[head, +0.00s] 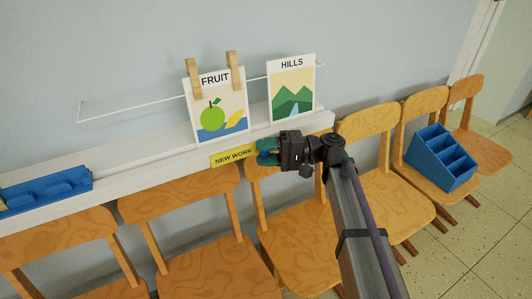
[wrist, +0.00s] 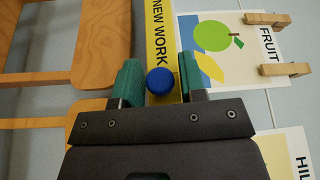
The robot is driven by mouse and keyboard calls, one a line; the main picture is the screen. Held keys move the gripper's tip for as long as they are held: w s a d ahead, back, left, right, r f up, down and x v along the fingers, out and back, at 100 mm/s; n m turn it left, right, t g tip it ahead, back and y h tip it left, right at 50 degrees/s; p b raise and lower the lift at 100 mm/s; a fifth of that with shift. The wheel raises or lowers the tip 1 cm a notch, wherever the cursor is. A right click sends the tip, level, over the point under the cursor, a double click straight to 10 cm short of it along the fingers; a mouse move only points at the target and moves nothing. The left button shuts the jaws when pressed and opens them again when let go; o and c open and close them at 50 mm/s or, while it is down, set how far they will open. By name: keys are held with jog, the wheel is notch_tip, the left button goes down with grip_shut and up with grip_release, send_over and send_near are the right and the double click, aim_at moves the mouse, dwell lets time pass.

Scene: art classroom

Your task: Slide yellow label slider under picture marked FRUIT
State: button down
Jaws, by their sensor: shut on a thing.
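The yellow label slider (head: 233,156), marked NEW WORK, sits on the front face of the white ledge. It lies below the FRUIT picture (head: 237,119), which shows a green apple and a yellow shape. My gripper (head: 268,152) is at the slider's right end and hides part of it. In the wrist view, the teal fingers are shut on the slider's blue knob (wrist: 160,82). The yellow strip (wrist: 160,30) runs beside the FRUIT picture (wrist: 222,45) there, and the knob is near that picture's HILLS-side edge.
The HILLS picture (head: 292,90) stands to the right on the ledge (head: 150,165). Wooden clips (head: 232,71) hold the FRUIT picture's top at a white wire. A blue tray (head: 50,190) is at the ledge's left. Wooden chairs (head: 205,225) stand below; one holds a blue organizer (head: 440,158).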

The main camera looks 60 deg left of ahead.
jog(key=shift+a, duration=0.1)
jog(key=c, duration=0.9)
grip_release()
jog(key=v, duration=1)
jog(key=shift+w+d, duration=0.25)
jog(key=shift+w, duration=0.1)
